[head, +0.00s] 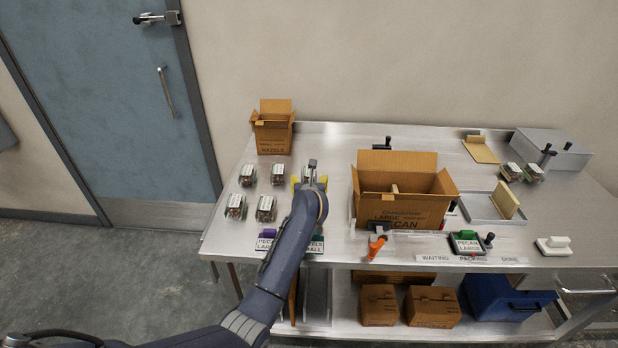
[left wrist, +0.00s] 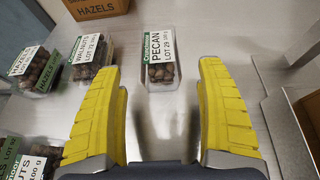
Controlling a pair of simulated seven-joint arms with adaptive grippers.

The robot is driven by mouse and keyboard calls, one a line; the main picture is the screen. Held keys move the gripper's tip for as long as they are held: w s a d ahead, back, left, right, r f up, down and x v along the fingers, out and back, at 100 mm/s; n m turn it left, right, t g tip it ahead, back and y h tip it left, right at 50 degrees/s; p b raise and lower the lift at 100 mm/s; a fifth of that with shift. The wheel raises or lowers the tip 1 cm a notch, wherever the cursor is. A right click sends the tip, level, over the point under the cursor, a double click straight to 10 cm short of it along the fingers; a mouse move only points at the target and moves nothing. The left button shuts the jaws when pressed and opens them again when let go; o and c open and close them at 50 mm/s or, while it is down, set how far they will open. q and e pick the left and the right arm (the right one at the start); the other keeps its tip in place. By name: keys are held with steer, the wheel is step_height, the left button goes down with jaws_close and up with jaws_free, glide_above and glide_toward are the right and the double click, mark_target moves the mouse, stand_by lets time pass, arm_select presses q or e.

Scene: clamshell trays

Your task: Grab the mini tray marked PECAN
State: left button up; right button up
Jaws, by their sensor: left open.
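The mini tray marked PECAN (left wrist: 162,76) is a small clear clamshell of brown nuts with a white label reading PECAN, LOT 29. It stands upright on the steel bench. In the head view it is mostly hidden behind my left gripper (head: 310,181). In the left wrist view my left gripper (left wrist: 160,70) is open and empty, its yellow fingers on either side of the view. The tray lies beyond the fingertips, roughly centred between them, and I see no contact. My right gripper is not in view.
Trays marked WALNUTS (left wrist: 90,52) and HAZELS (left wrist: 37,68) stand left of the PECAN tray, with more trays nearer. A HAZELS carton (head: 273,135) stands behind. A large open PECAN carton (head: 405,208) stands to the right. Bare steel lies around the PECAN tray.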

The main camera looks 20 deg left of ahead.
arm_select(q)
steer(key=shift+x, duration=0.85)
steer(key=c, duration=1.2)
steer(key=shift+c, duration=0.5)
steer(key=shift+r, duration=0.1)
